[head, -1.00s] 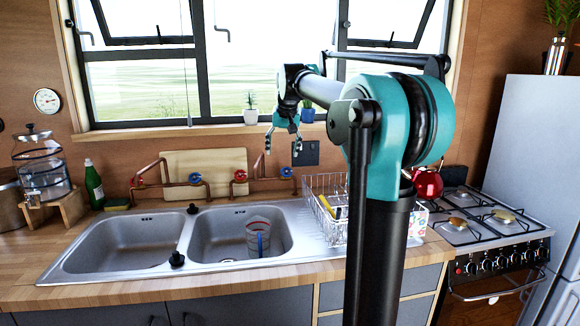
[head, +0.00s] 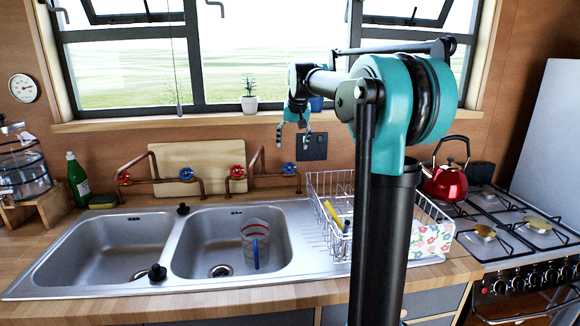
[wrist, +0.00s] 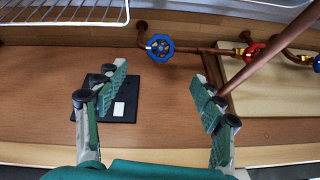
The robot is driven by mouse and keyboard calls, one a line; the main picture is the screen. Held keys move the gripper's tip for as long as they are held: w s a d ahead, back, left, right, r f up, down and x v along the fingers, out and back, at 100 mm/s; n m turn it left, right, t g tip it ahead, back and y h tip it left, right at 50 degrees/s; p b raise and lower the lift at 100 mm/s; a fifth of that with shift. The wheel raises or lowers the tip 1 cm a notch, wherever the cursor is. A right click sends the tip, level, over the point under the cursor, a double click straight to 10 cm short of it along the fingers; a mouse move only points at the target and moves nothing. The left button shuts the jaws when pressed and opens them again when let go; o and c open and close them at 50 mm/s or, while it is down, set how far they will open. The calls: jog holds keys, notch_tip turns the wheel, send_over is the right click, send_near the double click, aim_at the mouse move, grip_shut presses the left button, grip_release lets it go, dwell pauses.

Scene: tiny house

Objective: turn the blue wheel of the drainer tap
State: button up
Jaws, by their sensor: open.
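The drainer tap's blue wheel (head: 289,168) is on a copper pipe against the wooden wall, left of the dish drainer. It shows in the wrist view (wrist: 159,47) with a dark hub, top centre. My gripper (head: 293,138) is open and empty, hanging above the wheel in the head view. In the wrist view my two green-padded fingers (wrist: 160,85) are spread wide, with the blue wheel beyond the gap between their tips. The gripper does not appear to touch the wheel. A diagonal copper pipe (wrist: 270,50) passes close by the right finger.
A red wheel (head: 237,172) and another blue wheel (head: 186,174) are farther left. The wire dish rack (head: 330,190) stands right of the tap. The sink basin (head: 205,240) holds a measuring jug (head: 256,243).

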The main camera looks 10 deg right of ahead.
aim_at(289, 167)
jog(key=x, duration=1.1)
jog(key=shift+w+f, duration=0.15)
jog(key=shift+f, duration=0.25)
jog(key=shift+c, duration=0.4)
jog(key=c, duration=1.1)
jog(key=n+h, duration=0.1)
jog(key=n, duration=0.3)
jog(key=shift+a, duration=0.15)
jog(key=o, duration=1.2)
jog(key=v, duration=1.2)
